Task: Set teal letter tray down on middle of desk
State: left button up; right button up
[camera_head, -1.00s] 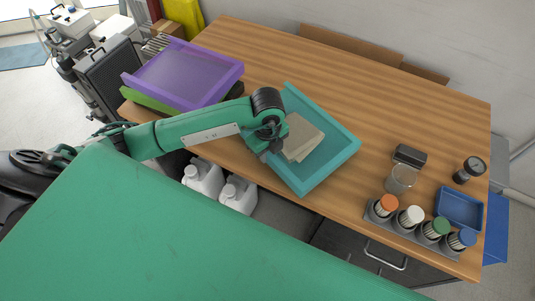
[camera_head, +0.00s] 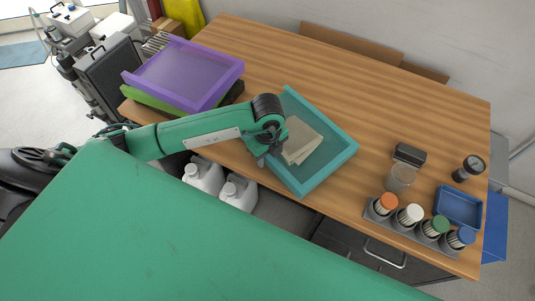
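The teal letter tray (camera_head: 322,178) is near the front middle of the wooden desk (camera_head: 390,95), turned at an angle. It looks flat on or very close to the desk top, and beige papers (camera_head: 302,143) lie in it. My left gripper (camera_head: 265,156) is at the tray's left wall, fingers pointing down. One dark finger shows outside the wall; the other is hidden, so I cannot tell whether it grips the wall. My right gripper is not in view.
A purple tray (camera_head: 188,75) sits on a green tray (camera_head: 150,99) at the desk's left. At the right are a glass beaker (camera_head: 400,179), a dark box (camera_head: 409,154), a rack of capped jars (camera_head: 398,224) and a blue tray (camera_head: 459,207). The desk behind the teal tray is clear.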

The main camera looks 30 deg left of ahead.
pick_arm(q)
jog(key=shift+r, duration=0.4)
notch_tip(320, 180, up, 11)
jog(key=b, duration=0.3)
jog(key=shift+r, duration=0.2)
